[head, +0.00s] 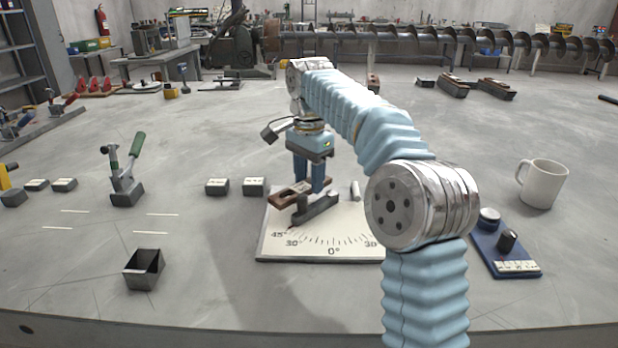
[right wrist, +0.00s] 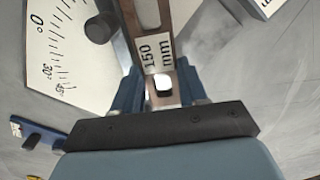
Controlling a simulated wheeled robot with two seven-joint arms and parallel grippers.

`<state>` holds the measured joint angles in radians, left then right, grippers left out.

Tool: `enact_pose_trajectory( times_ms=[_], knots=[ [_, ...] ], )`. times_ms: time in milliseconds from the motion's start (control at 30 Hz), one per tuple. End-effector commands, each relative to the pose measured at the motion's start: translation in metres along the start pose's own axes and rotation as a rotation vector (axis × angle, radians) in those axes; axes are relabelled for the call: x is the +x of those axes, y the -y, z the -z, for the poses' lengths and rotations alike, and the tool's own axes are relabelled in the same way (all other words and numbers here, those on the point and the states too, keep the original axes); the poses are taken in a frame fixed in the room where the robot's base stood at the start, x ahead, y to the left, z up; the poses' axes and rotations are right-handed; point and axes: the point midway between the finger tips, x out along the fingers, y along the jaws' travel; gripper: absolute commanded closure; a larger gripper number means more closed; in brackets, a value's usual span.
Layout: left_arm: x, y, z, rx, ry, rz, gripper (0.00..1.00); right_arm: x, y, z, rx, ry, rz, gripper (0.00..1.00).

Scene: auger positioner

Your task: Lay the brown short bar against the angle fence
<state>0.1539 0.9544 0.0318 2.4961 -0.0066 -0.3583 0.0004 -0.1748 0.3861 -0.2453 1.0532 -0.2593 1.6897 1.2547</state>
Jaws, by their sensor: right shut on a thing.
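The brown short bar (head: 286,196), labelled 150 mm in the right wrist view (right wrist: 152,40), is between the fingers of my right gripper (head: 312,186). That gripper is shut on it and points down over the white protractor board (head: 320,248). The dark grey angle fence (head: 318,209) stands on the board, slanting up to the right. The bar is just behind and left of the fence, roughly parallel to it. I cannot tell whether they touch or whether the bar rests on the board. My left gripper is not in view.
A small grey pin (head: 355,190) stands at the board's back. Dark blocks (head: 254,186), a toggle clamp (head: 124,180) and an open metal box (head: 144,268) are left. A blue panel with knobs (head: 508,256) and a white mug (head: 542,184) are right. Brown pieces (head: 453,87) lie far back.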

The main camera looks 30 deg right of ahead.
Motion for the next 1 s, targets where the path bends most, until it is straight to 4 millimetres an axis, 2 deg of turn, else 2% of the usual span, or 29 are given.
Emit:
enact_pose_trajectory(
  times_ms=[800,833,1000],
  knots=[
    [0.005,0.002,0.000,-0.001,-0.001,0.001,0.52,0.015,0.000,-0.001,0.000,0.000,0.002,1.00],
    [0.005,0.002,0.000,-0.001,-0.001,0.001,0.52,0.016,0.000,0.000,0.000,0.000,0.000,0.56],
    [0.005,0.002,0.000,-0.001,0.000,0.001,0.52,0.016,-0.001,0.000,0.000,0.000,-0.001,0.32]
  ],
)
